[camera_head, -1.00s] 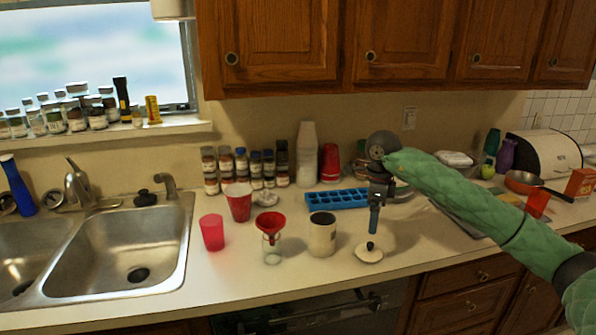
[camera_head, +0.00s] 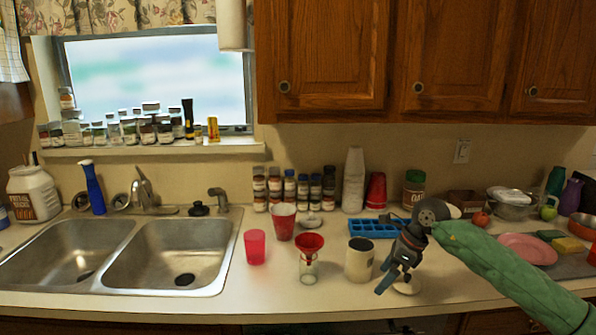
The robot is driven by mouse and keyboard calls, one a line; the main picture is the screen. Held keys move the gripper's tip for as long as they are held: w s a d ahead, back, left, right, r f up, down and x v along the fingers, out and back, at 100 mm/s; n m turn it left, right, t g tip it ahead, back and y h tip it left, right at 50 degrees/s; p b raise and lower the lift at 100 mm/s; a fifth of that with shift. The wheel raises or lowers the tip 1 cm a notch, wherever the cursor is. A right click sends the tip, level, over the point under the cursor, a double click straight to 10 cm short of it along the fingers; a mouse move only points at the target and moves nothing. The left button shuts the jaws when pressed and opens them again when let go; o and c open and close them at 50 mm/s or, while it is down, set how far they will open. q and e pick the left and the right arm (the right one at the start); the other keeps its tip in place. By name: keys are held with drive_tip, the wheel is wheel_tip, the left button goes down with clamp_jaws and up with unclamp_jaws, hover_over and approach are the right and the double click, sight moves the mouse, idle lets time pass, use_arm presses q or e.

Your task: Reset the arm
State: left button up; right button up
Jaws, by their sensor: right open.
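My right arm in a green quilted sleeve comes in from the right. My right gripper (camera_head: 392,280) is open and empty. It hangs over the counter, to the right of a cream canister (camera_head: 360,260), with its fingers pointing down and to the left. My left gripper does not show.
A red funnel on a glass jar (camera_head: 308,268), a pink cup (camera_head: 255,247) and a red cup (camera_head: 283,221) stand left of the canister. Spice jars and stacked white cups (camera_head: 353,180) line the wall. The double sink (camera_head: 232,255) is at left. The front counter edge is clear.

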drive_tip(key=s+a+r+m+t+y, duration=0.35)
drive_tip(key=a+m+y, duration=0.3)
drive_tip(key=a, duration=0.25)
drive_tip(key=s+a+r+m+t+y, duration=0.3)
drive_tip(key=s+a+m+t+y, duration=0.15)
drive_tip(key=a+y, duration=0.45)
drive_tip(key=s+d+f+m+t+h, duration=0.35)
drive_tip(key=d+f+m+h, duration=0.5)
drive_tip(key=m, duration=0.65)
drive_tip(key=s+d+f+m+t+h, duration=0.2)
drive_tip(key=d+f+m+t+h, duration=0.3)
drive_tip(key=f+m+h, duration=0.65)
drive_tip(key=s+d+f+m+g, duration=0.2)
drive_tip(key=s+f+m+g, duration=0.4)
drive_tip(key=s, duration=0.7)
drive_tip(key=s+d+f+m+g, duration=0.1)
drive_tip(key=s+f+m+g, duration=0.3)
drive_tip(key=s+f+g, duration=0.65)
drive_tip(key=s+a+f, duration=0.2)
drive_tip(key=f, duration=0.4)
drive_tip(key=s+a+f+t, duration=0.1)
drive_tip(key=s+a+f, duration=0.1)
drive_tip(key=f, duration=0.5)
drive_tip(key=shift+s+a+f, duration=0.15)
drive_tip(key=shift+s+a, duration=0.05)
drive_tip(key=shift+a, duration=0.6)
